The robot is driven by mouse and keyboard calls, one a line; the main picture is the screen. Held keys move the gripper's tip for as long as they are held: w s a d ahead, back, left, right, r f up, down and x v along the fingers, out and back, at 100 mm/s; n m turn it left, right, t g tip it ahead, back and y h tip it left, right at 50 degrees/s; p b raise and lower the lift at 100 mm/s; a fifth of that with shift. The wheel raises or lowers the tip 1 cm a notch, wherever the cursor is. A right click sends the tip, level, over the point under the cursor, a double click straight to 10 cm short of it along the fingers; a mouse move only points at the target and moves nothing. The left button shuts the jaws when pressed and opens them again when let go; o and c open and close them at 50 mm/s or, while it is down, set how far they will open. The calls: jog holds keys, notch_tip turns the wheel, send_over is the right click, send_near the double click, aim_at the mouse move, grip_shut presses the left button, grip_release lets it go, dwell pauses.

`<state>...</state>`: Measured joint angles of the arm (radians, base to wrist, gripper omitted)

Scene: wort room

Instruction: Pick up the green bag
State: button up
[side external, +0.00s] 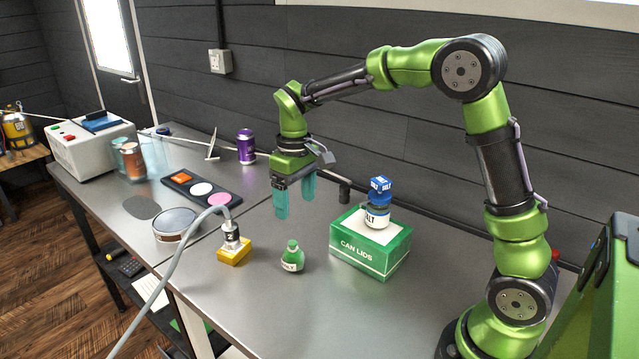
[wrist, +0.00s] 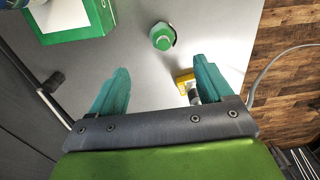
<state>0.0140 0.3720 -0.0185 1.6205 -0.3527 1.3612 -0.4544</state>
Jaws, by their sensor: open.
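The green bag (side external: 292,258) is small, with a narrow knotted top and a pale label on its front.
A green-and-white can lids box (side external: 372,243) bears a salt jar (side external: 377,215) right of the bag. A yellow block with a metal fitting (side external: 234,250) and a grey hose (side external: 165,275) lie left. A round tin (side external: 175,225) and black tray (side external: 202,188) are farther left.

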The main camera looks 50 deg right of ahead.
send_near(295, 256)
jog(key=f, duration=0.2)
jog(key=d+f, duration=0.1)
jog(key=f, duration=0.2)
jog(key=shift+w+d+f, duration=0.15)
jog(key=shift+w+f, duration=0.2)
jog(key=shift+w, duration=0.05)
jog(key=shift+w+f, duration=0.2)
jog(key=shift+f, duration=2.7)
jog(key=shift+c, duration=0.3)
jog(key=c, duration=1)
